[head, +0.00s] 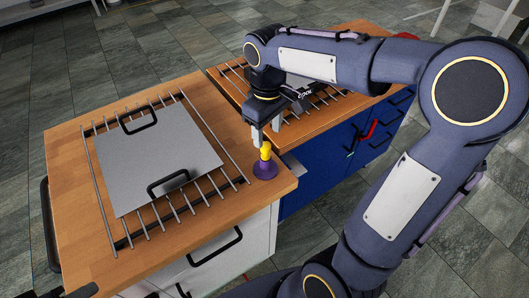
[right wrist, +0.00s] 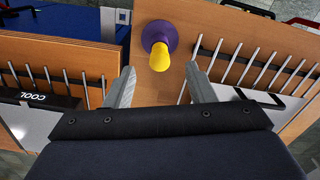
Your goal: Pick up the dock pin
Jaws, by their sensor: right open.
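The dock pin (head: 266,150) is a yellow peg standing upright in a round purple base (head: 265,171) on the near right corner of the wooden top. In the right wrist view the yellow pin (right wrist: 160,57) and its purple base (right wrist: 159,35) show just beyond the fingertips, midway between them. My right gripper (head: 268,139) is open and empty, its fingers pointing down close over the pin. In the right wrist view its two grey fingers (right wrist: 160,72) are spread wide. I cannot tell whether a finger touches the pin.
A grey plate with two black handles (head: 165,150) lies on a rack of metal rods on the wooden top (head: 68,165). A second rack stands on the blue cabinet (head: 322,178) behind. A plate marked COOL (right wrist: 38,98) shows at left in the wrist view.

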